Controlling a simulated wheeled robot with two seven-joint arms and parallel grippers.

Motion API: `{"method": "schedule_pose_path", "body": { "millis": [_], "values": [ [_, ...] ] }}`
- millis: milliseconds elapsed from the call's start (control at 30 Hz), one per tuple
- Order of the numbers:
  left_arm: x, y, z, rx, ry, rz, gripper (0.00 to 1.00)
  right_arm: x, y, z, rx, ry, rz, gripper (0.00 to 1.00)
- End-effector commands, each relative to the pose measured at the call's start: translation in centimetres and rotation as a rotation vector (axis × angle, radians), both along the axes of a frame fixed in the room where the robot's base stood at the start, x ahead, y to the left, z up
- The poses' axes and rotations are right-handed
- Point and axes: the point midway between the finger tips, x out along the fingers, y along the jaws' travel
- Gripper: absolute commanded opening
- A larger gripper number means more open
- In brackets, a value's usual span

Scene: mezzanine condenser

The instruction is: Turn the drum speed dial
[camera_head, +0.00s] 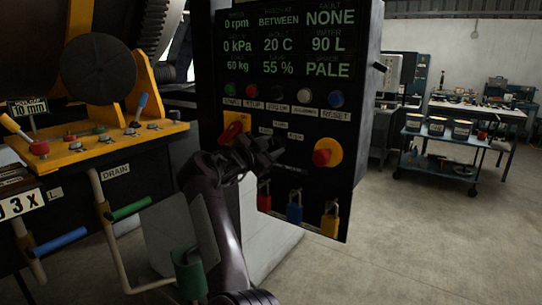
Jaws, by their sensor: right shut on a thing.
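The dark control panel (290,105) stands upright in the middle, with a lit green readout at its top that includes 0 rpm. My right gripper (268,152) is at the lower middle of the panel, below the row of buttons. It is shut on a small dark knob that its fingers largely hide; I take this to be the drum speed dial. The dial's pointer and marks cannot be made out. Small white labels show just above and beside the fingers. My left gripper is not in view.
A red switch on a yellow plate (233,128) is close left of the gripper; a red emergency button (325,153) is close right. Coloured padlocks (294,207) hang below. A yellow valve bench (100,138) is left. Open floor and a blue trolley (440,150) are right.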

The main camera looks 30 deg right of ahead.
Motion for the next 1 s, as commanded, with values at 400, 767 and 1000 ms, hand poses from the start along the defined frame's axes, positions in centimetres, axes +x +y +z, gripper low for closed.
{"method": "schedule_pose_path", "body": {
  "millis": [400, 767, 1000],
  "values": [
    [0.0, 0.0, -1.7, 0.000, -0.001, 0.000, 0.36, 0.0, 0.0, -0.2, 0.088, -0.207, 0.001, 0.14],
    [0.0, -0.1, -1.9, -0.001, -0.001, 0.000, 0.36, 0.0, 0.0, 0.0, 0.105, -0.249, -0.001, 0.14],
    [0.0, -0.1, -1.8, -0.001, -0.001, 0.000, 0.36, 0.0, 0.0, 0.0, 0.105, -0.248, 0.000, 0.14]
  ]
}}
